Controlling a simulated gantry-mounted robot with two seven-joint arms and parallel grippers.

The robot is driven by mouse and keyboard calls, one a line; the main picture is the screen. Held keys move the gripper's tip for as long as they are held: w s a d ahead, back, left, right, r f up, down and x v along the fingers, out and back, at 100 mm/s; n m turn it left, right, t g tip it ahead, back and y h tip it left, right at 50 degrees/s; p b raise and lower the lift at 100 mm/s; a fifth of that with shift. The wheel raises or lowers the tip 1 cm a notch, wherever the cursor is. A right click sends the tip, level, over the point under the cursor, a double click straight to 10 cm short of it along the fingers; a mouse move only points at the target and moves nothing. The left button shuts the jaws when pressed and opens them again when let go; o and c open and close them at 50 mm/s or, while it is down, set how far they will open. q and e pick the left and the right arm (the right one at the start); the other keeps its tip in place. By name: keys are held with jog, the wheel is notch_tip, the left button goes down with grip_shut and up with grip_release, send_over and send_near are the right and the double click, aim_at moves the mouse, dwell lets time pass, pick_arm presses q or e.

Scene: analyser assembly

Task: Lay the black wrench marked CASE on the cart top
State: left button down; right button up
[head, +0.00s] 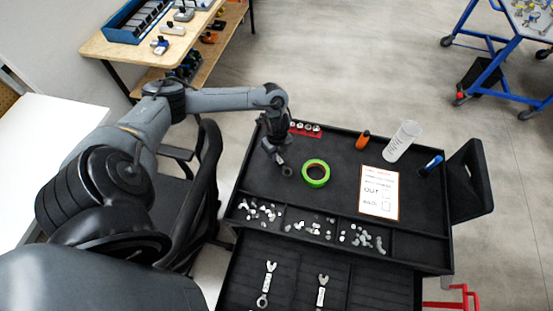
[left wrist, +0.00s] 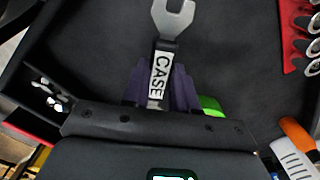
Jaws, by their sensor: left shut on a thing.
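The wrench marked CASE (left wrist: 164,72) shows in the left wrist view, with a grey open jaw at its top and a white label on its handle. My left gripper (left wrist: 162,92) is shut on its handle with purple fingers. In the head view the gripper (head: 274,148) is over the left part of the black cart top (head: 339,152), beside the green tape roll. A dark ring end of the wrench (head: 287,171) shows below the fingers. I cannot tell whether the wrench touches the surface. My right gripper is not in view.
The green tape roll (head: 316,173) lies just right of the gripper. A red socket rack (head: 306,129), orange-handled tool (head: 363,140), clear cylinder (head: 402,141), blue marker (head: 431,165) and printed sheet (head: 379,192) are on the top. An open drawer (head: 337,265) below holds two wrenches.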

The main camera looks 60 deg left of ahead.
aim_at(277, 156)
pick_arm(q)
jog(key=shift+f, duration=2.05)
jog(key=shift+a, duration=0.1)
jog(key=shift+f+b, duration=0.1)
jog(key=shift+b, duration=0.2)
jog(key=c, duration=0.9)
grip_release()
notch_tip(277, 156, up, 11)
jog(key=shift+f+p, duration=0.1)
jog(key=shift+p, duration=0.7)
jog(key=shift+r, duration=0.7)
